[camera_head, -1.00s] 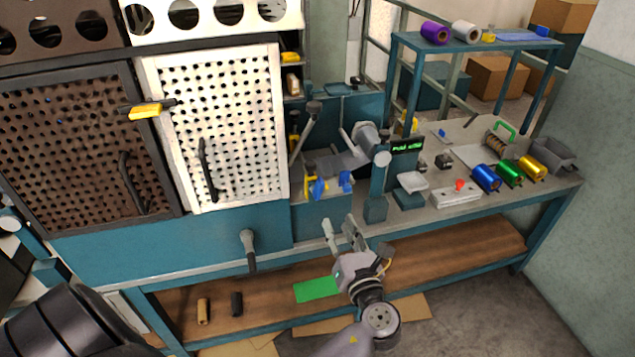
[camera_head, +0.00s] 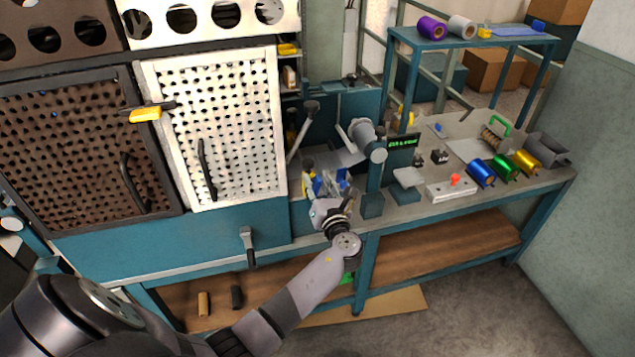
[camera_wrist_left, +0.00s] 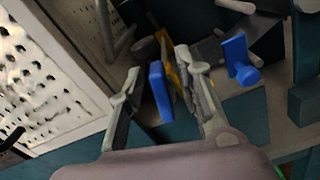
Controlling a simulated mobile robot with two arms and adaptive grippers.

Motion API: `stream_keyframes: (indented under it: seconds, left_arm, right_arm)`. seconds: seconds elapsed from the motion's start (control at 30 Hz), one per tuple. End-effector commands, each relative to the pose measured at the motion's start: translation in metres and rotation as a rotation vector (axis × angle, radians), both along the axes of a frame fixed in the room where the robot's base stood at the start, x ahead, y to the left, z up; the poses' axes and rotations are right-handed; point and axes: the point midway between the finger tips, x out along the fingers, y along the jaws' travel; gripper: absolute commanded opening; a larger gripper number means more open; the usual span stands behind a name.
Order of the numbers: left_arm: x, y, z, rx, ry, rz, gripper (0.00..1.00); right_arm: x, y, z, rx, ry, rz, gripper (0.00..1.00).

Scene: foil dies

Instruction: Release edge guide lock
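The edge guide area shows a yellow bracket (camera_wrist_left: 178,78) with a blue plate-like part (camera_wrist_left: 159,92) beside it. A second blue part with a round knob (camera_wrist_left: 240,62) sits to the right. In the head view these blue parts (camera_head: 341,177) are small and partly covered by my left gripper (camera_head: 327,189). In the left wrist view the two fingers of that gripper (camera_wrist_left: 158,62) are apart, with the left blue part showing between them. I cannot tell whether either finger touches it. Which part is the lock is not clear. My right gripper is not in view.
A white perforated door (camera_head: 225,130) stands just left of the gripper. A grey roller-like arm (camera_head: 365,140) and a display post (camera_head: 403,143) are close on the right. Foil rolls (camera_head: 480,173) lie farther right on the bench. A grey lever (camera_head: 248,245) hangs at the front.

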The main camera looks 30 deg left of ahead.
Motion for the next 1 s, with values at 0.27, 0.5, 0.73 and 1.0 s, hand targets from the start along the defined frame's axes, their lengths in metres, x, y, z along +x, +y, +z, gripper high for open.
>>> stream_keyframes:
  seconds: [0.27, 0.5, 0.73, 1.0]
  left_arm:
    - [-0.0001, -0.0001, -0.0001, 0.000, 0.000, 0.000, 0.24]
    - [-0.0002, -0.0003, -0.0002, 0.000, 0.000, 0.000, 0.08]
    - [-0.0003, -0.0004, -0.0002, 0.000, 0.000, 0.000, 0.00]
    - [-0.0010, 0.0002, -0.0001, -0.017, -0.018, 0.000, 0.00]
  right_arm:
    - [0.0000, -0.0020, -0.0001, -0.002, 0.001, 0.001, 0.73]
    - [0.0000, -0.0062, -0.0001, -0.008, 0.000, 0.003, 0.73]
    - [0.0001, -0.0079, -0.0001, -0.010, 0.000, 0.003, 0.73]
    - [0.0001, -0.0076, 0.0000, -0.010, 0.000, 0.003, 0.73]
